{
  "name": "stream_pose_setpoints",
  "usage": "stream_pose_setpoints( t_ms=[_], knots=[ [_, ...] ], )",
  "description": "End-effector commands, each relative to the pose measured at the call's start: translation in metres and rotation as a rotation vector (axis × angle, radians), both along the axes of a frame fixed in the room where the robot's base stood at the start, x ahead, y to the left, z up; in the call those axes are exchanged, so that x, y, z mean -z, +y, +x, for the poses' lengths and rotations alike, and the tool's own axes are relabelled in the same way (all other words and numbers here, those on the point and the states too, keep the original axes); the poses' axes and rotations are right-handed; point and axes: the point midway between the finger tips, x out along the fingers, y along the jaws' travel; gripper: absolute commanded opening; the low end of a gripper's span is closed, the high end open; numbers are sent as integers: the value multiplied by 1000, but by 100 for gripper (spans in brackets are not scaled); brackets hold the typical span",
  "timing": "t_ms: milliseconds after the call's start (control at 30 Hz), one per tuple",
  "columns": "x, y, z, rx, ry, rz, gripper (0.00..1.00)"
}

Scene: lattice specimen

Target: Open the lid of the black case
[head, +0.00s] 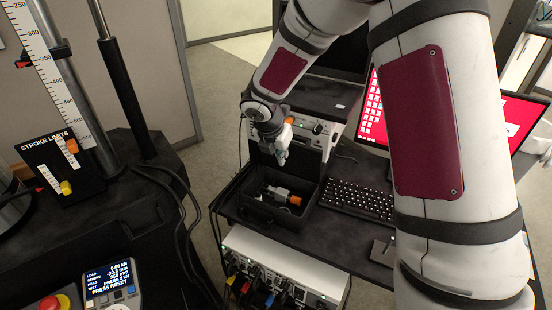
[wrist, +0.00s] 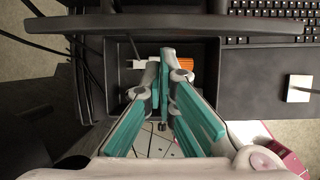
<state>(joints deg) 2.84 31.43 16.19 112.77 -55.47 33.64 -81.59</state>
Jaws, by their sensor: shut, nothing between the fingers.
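The black case (head: 252,216) stands on the dark desk in the middle of the head view. Its inside is exposed, and its lid (head: 262,162) appears raised at the back, partly hidden by my arm. In the wrist view, a dark bar that looks like the lid's edge (wrist: 160,23) crosses the top. A silver fitting with an orange end (head: 293,200) lies in the case; the orange part shows in the wrist view (wrist: 185,64). My gripper (head: 282,156) is above the case, in front of the lid, pointing down. Its teal fingers (wrist: 160,62) are shut and empty.
A keyboard (head: 358,200) lies right of the case. A grey instrument (head: 318,128) stands behind it, with pink screens (head: 375,115) at right. A cabled white unit (head: 285,270) is below the desk edge. A testing machine (head: 120,200) stands at left.

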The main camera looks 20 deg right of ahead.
Motion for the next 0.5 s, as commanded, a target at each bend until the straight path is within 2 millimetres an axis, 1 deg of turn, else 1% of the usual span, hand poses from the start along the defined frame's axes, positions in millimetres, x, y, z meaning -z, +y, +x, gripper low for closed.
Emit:
stream_pose_setpoints(
  t_ms=[100, 500],
  knots=[
    [-1, -4, 4, 2, 1, 1, 0],
    [-3, -8, 8, 3, 1, -1, 0]
  ],
)
